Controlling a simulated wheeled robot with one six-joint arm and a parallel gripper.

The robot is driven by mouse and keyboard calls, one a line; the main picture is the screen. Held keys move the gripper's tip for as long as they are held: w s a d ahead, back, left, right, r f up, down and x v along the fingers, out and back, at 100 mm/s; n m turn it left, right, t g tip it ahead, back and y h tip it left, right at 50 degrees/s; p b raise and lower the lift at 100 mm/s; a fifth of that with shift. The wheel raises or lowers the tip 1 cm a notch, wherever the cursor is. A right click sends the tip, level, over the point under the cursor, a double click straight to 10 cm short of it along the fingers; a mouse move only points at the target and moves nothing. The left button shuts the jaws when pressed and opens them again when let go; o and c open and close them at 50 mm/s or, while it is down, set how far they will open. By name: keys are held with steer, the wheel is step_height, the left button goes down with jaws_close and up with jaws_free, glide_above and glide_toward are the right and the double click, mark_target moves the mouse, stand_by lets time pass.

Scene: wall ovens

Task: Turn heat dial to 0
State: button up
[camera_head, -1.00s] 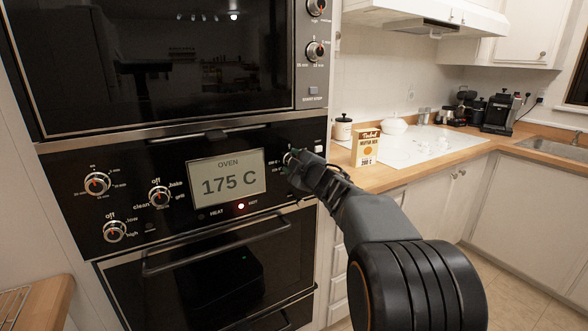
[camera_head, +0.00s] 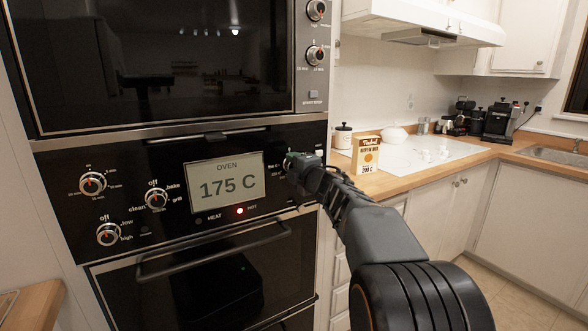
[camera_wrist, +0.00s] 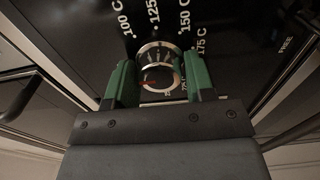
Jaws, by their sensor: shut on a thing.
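The heat dial (camera_wrist: 157,54) is a round silver knob on the black oven panel, ringed by printed marks including 100 C, 125, 150 C and 175 C. My gripper (camera_wrist: 158,72) is shut on the dial, with one green fingertip on each side of it. In the head view my gripper (camera_head: 291,161) is at the panel right of the display and hides most of the dial. The oven display (camera_head: 226,183) reads 175 C. The exact mark the dial points at cannot be read.
Other knobs (camera_head: 156,198) sit left of the display. An oven door handle (camera_head: 213,252) runs below the panel, and an upper oven (camera_head: 160,70) stands above. A counter with a yellow-white box (camera_head: 366,155) lies to the right.

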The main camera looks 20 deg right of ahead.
stand_by(0.3)
steer(key=o, duration=0.9)
steer(key=s, duration=0.4)
steer(key=s+d, duration=0.1)
steer(key=s, duration=0.8)
steer(key=shift+s+d+p, duration=0.3)
steer(key=shift+s+p, duration=0.05)
steer(key=s+a+f+m+g+p, duration=0.2)
steer(key=s+a+m+g+p, duration=0.2)
steer(key=s+m+p, duration=0.1)
steer(key=s+a+f+m+g+h+p, duration=0.1)
steer(key=s+a+f+m+g+p, duration=0.1)
steer(key=s+a+m+g+p, duration=0.3)
steer(key=s+a+f+m+g+h+p, duration=0.1)
steer(key=s+a+m+g+p, duration=0.3)
steer(key=m, duration=0.5)
steer(key=shift+s+a+f+g+p, duration=0.2)
steer(key=shift+s+f+p, duration=0.3)
steer(key=shift+p, duration=0.2)
steer(key=shift+s+a+f+g+p, duration=0.1)
steer(key=shift+s+f+g+p, duration=0.1)
steer(key=shift+s+f+p, duration=0.35)
